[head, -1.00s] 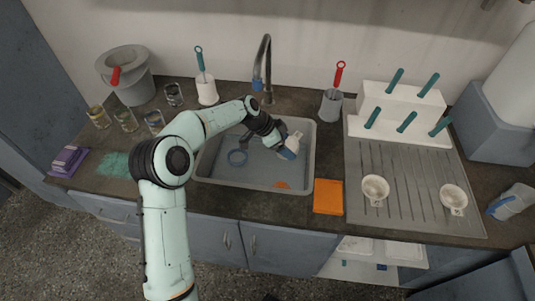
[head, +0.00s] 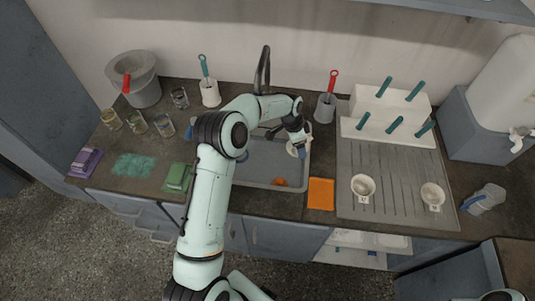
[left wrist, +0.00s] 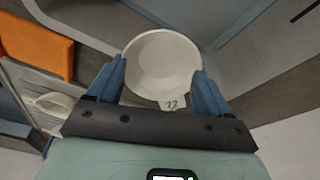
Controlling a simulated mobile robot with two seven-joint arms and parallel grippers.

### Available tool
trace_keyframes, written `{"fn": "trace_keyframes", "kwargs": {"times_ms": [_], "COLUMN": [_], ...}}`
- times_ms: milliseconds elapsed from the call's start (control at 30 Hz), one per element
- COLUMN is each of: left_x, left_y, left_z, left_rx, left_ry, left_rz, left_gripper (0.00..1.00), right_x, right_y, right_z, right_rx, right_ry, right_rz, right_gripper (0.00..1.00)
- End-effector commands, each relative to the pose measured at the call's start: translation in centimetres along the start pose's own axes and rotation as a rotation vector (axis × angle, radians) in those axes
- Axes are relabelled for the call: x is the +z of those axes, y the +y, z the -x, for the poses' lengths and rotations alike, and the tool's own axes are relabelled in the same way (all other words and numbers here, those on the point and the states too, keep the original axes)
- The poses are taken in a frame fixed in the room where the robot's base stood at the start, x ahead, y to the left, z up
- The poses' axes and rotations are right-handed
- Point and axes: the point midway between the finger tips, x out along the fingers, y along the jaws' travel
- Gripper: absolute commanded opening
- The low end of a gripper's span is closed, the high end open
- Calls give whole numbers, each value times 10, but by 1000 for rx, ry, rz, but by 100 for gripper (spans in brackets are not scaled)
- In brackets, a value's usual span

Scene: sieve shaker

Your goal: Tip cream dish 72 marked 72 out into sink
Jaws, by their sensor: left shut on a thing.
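My left gripper (head: 299,146) is over the right part of the sink (head: 262,184). It is shut on a round cream dish (head: 291,150), partly hidden by the gripper in the head view. In the left wrist view, the dish (left wrist: 163,65) sits between the two blue fingers of the left gripper (left wrist: 164,85), its open side towards the camera. Its tab carries a dark mark that looks like 72. No contents can be made out inside it. My right gripper is not in view.
Two other cream dishes (head: 363,186) (head: 432,195) stand on the drainboard (head: 390,214). An orange cloth (head: 320,193) lies right of the sink. The tap (head: 263,72) rises behind it. A brush holder (head: 325,107) stands behind right, and glass jars (head: 163,127) stand left.

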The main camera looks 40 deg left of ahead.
Motion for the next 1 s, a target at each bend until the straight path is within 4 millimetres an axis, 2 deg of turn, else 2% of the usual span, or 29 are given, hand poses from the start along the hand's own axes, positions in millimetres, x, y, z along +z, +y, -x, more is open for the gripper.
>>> {"fn": "trace_keyframes", "kwargs": {"times_ms": [33,100,433,700,1000], "left_x": [-7,-11,-24,-29,-30], "left_y": [-1,-1,0,3,2], "left_z": [5,6,6,2,4], "left_rx": [-4,-7,-22,-26,-29], "left_ry": [-15,-37,-146,-228,-235], "left_rz": [-2,-2,4,11,13], "left_gripper": [44,44,44,44,44], "right_x": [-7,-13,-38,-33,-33], "right_y": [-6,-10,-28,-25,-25], "right_z": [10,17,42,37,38], "right_rx": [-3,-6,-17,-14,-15], "right_ry": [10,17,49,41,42], "right_rz": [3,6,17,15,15], "right_gripper": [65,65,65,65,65]}}
